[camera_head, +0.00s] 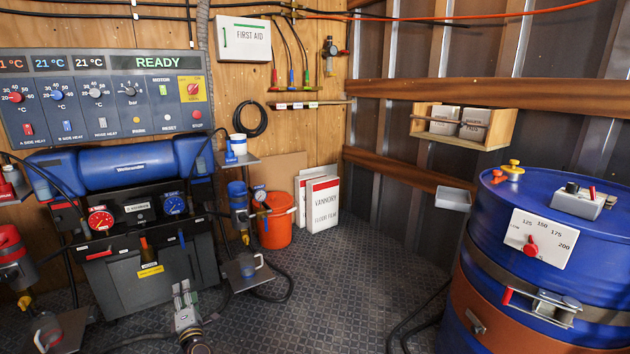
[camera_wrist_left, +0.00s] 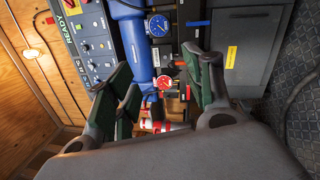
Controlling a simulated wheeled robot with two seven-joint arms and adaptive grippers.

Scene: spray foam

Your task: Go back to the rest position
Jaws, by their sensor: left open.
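My left gripper (camera_head: 184,298) shows low in the head view, in front of the dark spray foam machine (camera_head: 150,285). In the left wrist view its fingers (camera_wrist_left: 165,85) with green pads stand wide apart with nothing between them. Behind them the machine's blue cylinder (camera_wrist_left: 133,45) and its red and blue gauges show, apart from the fingers. My right gripper is not in view.
A control panel (camera_head: 105,95) reading READY hangs above the machine. A blue drum (camera_head: 525,240) stands at the right. An orange bucket (camera_head: 273,225) stands at the back. The middle floor (camera_head: 340,290) is mostly clear.

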